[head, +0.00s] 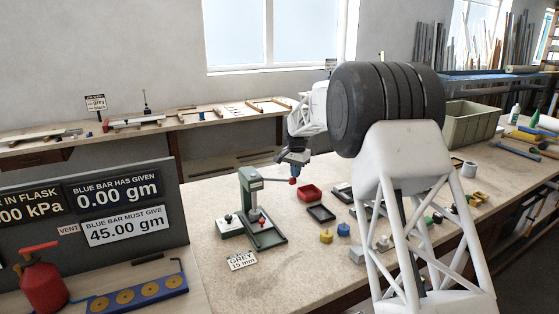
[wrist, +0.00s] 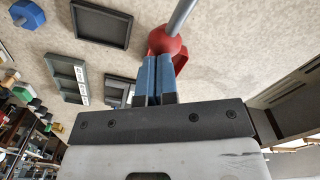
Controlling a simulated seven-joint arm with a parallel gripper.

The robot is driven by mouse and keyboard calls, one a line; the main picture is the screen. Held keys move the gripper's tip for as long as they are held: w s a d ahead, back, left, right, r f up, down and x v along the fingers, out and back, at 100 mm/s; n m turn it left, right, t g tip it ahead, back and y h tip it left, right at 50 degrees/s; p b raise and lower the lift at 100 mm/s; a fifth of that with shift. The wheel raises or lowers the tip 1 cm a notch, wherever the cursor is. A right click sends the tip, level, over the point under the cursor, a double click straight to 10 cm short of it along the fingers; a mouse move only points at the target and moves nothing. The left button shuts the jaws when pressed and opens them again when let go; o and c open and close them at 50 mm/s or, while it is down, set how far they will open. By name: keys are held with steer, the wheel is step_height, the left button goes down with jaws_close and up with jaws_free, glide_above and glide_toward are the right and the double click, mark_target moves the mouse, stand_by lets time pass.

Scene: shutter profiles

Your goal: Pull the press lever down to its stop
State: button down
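The green press (head: 250,200) stands on the bench in the head view. Its grey lever (head: 275,180) reaches right from the press head, about level, and ends in a red ball knob (head: 292,181). In the wrist view the knob (wrist: 163,42) sits right at my fingertips, with the lever rod (wrist: 183,14) running up from it. My gripper (wrist: 156,62) has blue fingers close together with only a thin gap, and the knob is beyond them, not between them. Whether they touch it I cannot tell. In the head view my gripper (head: 293,167) is just above the knob.
A red tray (head: 310,193) and a dark tray (head: 321,213) lie right of the press. Yellow (head: 326,237) and blue (head: 343,230) pieces stand in front. A "GREY 15 mm" card (head: 241,261) lies before the press. A dark panel with readouts (head: 110,205) stands at left.

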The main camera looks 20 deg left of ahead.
step_height(320, 180, up, 16)
stand_by(3.0)
stand_by(0.6)
steer(key=s+d+r, duration=0.3)
steer(key=s+d, duration=0.6)
steer(key=d, duration=0.1)
steer(key=s+d+r+n+t, duration=0.1)
steer(key=s+d+r, duration=0.2)
steer(key=s+d, duration=0.65)
steer(key=s+d+r, duration=0.3)
steer(key=s+d, duration=0.6)
steer(key=d, duration=0.2)
steer(key=s+d+f, duration=0.5)
steer(key=s, duration=0.7)
steer(key=s+d+f+n+t, duration=0.1)
steer(key=s+d+f, duration=0.4)
steer(key=s, duration=0.7)
steer(key=s+d+f, duration=0.5)
steer(key=s, duration=0.7)
steer(key=shift+n+t, duration=0.3)
steer(key=shift+n, duration=0.1)
